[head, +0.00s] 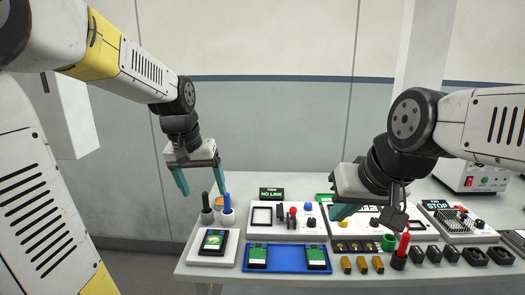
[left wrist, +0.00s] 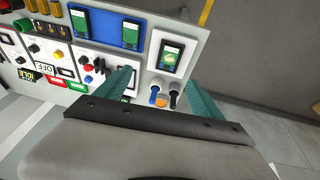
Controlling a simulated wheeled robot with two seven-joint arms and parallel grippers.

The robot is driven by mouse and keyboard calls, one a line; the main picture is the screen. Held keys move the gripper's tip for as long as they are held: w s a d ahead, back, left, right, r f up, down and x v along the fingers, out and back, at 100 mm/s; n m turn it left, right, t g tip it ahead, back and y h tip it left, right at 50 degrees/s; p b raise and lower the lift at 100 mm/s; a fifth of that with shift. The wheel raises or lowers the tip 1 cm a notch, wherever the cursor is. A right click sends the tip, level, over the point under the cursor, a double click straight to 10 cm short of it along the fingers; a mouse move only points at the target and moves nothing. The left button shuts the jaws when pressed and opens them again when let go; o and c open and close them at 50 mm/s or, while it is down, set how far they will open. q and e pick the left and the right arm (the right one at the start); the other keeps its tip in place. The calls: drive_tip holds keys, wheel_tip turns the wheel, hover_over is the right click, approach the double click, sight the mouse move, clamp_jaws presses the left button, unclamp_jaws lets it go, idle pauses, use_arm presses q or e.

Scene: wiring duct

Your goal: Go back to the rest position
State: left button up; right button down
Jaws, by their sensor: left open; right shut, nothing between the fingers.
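My left gripper (head: 199,180) is open and empty, above the left end of the table, over the holders with a blue-handled tool (head: 227,203) and a dark-handled tool (head: 206,200). In the left wrist view its two teal fingers (left wrist: 155,92) are spread apart with nothing held between them. My right gripper (head: 343,211) is shut and empty, above the middle of the table in front of the white panels. Its fingertips are partly hidden by its own body.
The table (head: 290,284) carries a white pad with a device (head: 213,241), a blue tray (head: 273,258), a white switch panel (head: 286,232), several yellow and black blocks, a red-tipped tool (head: 403,245) and a STOP panel (head: 457,224). A white box (head: 474,177) stands at the back right.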

use_arm(q)
drive_tip(key=s+d+r+t+h, duration=0.1)
drive_tip(key=s+r+t, duration=0.2)
drive_tip(key=s, duration=1.2)
drive_tip(key=shift+d, duration=0.2)
